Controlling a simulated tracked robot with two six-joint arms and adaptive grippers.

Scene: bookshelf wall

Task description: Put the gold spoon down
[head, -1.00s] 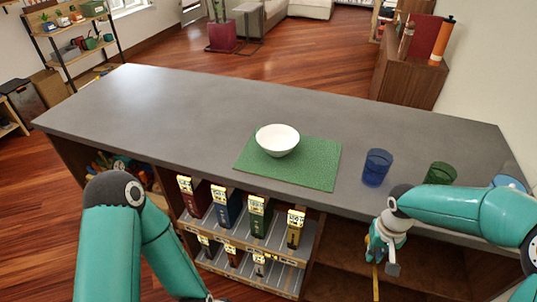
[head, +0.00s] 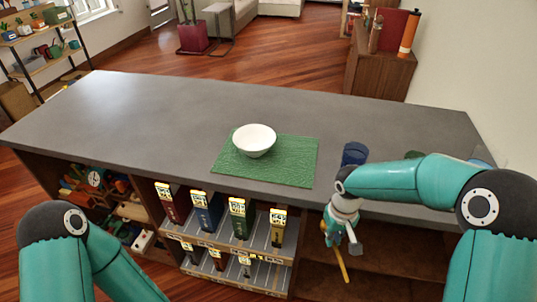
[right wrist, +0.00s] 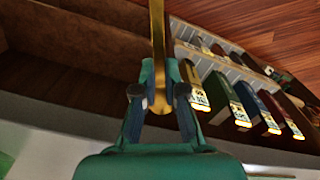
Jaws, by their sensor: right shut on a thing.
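My right gripper (head: 338,238) is shut on the gold spoon (head: 342,264), in front of the counter's front edge and the open shelf at right. The spoon hangs below the gripper and slants down to the right in the head view. In the right wrist view, the gold spoon (right wrist: 158,45) stands between the two fingers of the right gripper (right wrist: 158,92) and runs up out of the picture. My left gripper is out of view; only its arm shows at lower left.
The grey counter (head: 130,120) has wide free room on its left and back. A white bowl (head: 254,140) sits on a green mat (head: 300,165). A blue cup (head: 354,153) stands by my right arm, partly hidden.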

